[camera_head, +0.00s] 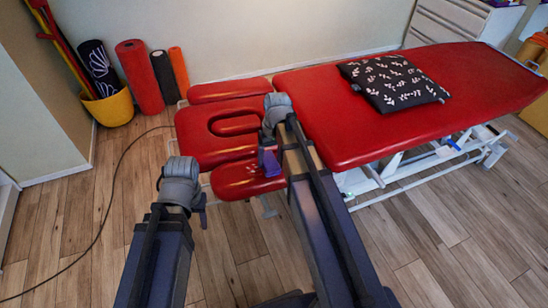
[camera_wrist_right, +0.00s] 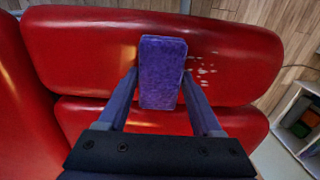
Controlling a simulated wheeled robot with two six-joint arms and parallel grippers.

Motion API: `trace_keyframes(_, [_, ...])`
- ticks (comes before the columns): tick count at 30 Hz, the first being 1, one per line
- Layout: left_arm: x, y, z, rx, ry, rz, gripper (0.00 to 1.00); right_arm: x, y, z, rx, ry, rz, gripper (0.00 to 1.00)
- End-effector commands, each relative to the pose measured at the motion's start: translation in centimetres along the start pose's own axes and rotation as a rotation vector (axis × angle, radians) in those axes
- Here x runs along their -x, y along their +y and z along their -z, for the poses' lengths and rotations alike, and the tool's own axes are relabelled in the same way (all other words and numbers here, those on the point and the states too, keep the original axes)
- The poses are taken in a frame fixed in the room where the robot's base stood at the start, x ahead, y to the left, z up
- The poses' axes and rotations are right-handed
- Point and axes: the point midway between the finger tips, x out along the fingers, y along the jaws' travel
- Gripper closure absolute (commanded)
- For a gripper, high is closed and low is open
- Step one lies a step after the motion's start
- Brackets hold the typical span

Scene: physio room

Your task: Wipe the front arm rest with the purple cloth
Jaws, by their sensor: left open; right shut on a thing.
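The front arm rest (camera_head: 240,182) is the red pad on the near side of the couch's head end. In the right wrist view the arm rest (camera_wrist_right: 235,60) shows a patch of pale specks (camera_wrist_right: 204,66) just right of the cloth. My right gripper (camera_head: 268,163) is shut on the purple cloth (camera_wrist_right: 162,75), a folded block held over the arm rest. Whether the cloth touches the pad I cannot tell. In the head view my right arm hides part of the arm rest. My left gripper (camera_head: 201,206) is open and empty, left of the arm rest.
The red treatment couch (camera_head: 470,80) carries a dark leaf-patterned cushion (camera_head: 395,82). The head rest (camera_head: 195,135) and far arm rest (camera_head: 228,90) adjoin it. A yellow bucket (camera_head: 110,108) and rolled mats (camera_head: 140,75) stand by the wall. A cable (camera_head: 105,215) crosses the open floor at left.

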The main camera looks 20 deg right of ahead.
Motion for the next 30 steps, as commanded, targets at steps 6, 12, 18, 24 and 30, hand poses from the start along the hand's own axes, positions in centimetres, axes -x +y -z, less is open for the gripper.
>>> trace_keyframes(6, [0.0,0.0,0.0,0.000,0.000,0.000,0.49,0.0,-0.4,0.0,0.001,0.000,-0.002,0.78])
trace_keyframes(12, [0.1,0.0,0.0,0.000,0.000,0.000,0.49,-0.1,-2.0,0.0,0.001,0.000,-0.002,0.78])
trace_keyframes(18, [0.1,0.0,0.0,0.000,0.000,0.000,0.49,-0.3,-3.5,0.0,0.001,0.000,-0.001,0.78])
trace_keyframes(24, [0.1,0.0,0.0,0.000,0.000,0.000,0.49,-0.3,-3.8,0.0,0.001,0.000,0.001,0.78])
trace_keyframes(30, [0.2,0.0,0.0,0.000,0.000,0.000,0.49,-0.3,-4.8,0.0,0.002,0.000,0.003,0.78])
